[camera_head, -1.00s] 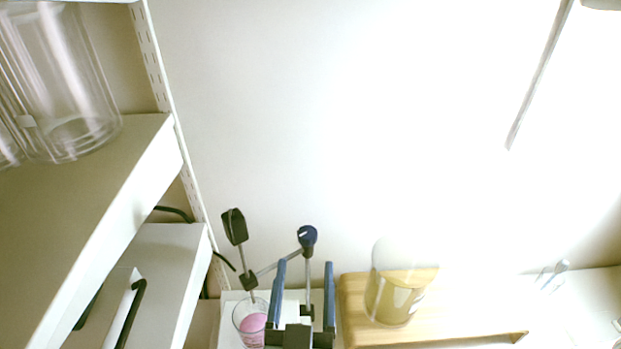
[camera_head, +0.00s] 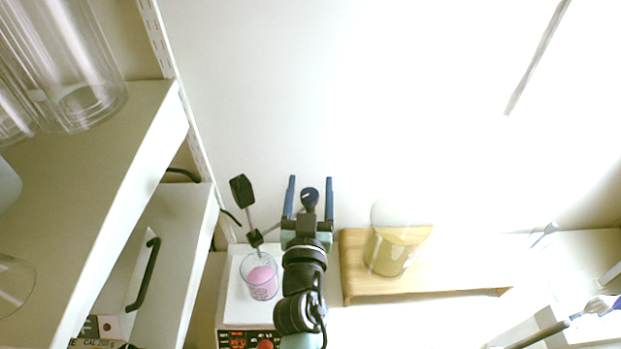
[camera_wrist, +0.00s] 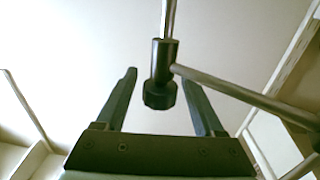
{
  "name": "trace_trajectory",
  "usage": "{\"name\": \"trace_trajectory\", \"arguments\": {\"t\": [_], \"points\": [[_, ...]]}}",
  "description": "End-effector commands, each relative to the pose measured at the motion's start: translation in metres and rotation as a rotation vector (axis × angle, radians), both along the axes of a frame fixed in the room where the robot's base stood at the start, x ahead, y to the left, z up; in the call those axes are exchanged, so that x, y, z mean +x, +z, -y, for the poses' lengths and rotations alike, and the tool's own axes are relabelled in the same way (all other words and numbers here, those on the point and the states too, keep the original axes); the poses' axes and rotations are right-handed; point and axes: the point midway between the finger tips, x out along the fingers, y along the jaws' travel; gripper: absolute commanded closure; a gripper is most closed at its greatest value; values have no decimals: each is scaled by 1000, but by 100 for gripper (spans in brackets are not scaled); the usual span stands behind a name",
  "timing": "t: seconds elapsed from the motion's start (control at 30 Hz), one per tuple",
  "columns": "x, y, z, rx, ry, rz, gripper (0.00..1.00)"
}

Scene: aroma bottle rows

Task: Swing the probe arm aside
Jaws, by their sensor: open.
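The probe arm (camera_head: 289,221) is a thin metal rod running from a dark knob (camera_head: 310,197) on the stand to a black clamp (camera_head: 255,238). The clamp carries a tilted rod with a black head (camera_head: 241,190) above a beaker of pink liquid (camera_head: 262,281). My gripper (camera_head: 310,182) is open, its blue fingers on either side of the dark knob in the head view. In the wrist view, a dark fitting (camera_wrist: 160,82) with a vertical rod and a side rod (camera_wrist: 245,96) appears between the open fingers (camera_wrist: 165,92). Contact cannot be told.
The beaker stands on a white hotplate (camera_head: 236,304) with a red display. To the right, a wooden stand (camera_head: 455,272) bears a yellowish bottle (camera_head: 390,255). Shelving (camera_head: 110,185) with glass jars (camera_head: 75,75) rises on the left. A white wall is behind.

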Motion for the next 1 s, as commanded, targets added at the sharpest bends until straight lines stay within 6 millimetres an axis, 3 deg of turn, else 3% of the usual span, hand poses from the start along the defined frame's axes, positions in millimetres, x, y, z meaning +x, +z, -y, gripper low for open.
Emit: {"name": "trace_trajectory", "arguments": {"t": [0.43,0.83,1.0], "points": [[10,0,1,-1,0,1,30],[10,0,1,-1,0,0,100],[10,0,1,-1,0,0,100]]}}
